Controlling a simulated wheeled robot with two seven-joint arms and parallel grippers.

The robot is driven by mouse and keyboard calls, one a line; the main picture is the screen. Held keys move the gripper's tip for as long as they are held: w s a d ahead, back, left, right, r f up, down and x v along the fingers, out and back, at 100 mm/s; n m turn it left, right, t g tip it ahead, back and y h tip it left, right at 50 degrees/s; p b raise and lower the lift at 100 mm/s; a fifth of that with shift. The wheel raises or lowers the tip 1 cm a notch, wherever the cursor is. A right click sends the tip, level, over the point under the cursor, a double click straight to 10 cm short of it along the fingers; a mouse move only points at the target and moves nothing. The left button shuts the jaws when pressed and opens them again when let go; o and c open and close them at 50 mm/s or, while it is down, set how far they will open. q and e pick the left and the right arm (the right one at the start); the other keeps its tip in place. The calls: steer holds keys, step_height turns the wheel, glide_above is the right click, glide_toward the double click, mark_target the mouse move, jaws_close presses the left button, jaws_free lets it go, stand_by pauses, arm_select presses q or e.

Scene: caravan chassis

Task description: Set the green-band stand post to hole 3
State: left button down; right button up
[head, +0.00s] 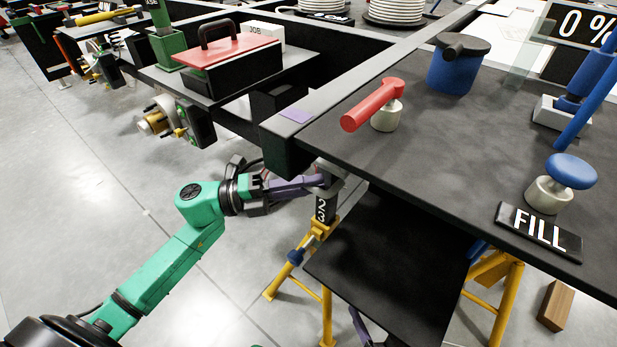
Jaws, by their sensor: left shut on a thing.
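A yellow stand (326,290) stands on the floor under the near corner of the black chassis. Its dark post (321,211) is upright and shows the white numbers 2 and 3 above the yellow collar. No green band can be made out on it. My left gripper (322,181) is at the top of this post, just below the chassis corner, and is shut on it. The fingertips are partly hidden by the post head and the chassis edge. Another yellow stand (507,298) shows at the right under the chassis, its post hidden. My right gripper is not in view.
The black chassis deck (440,150) overhangs the stands. On it are a red-handled valve (372,104), a blue pot (457,70), a blue-knobbed valve (560,182) and a FILL sign (538,231). A wooden block (555,305) lies on the floor. The floor at left is mostly clear.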

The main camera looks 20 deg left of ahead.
arm_select(q)
steer(key=c, duration=0.8)
jaws_free()
steer(key=p+v, duration=0.2)
steer(key=v, duration=1.2)
steer(key=shift+a, duration=0.3)
steer(key=shift+f, duration=0.1)
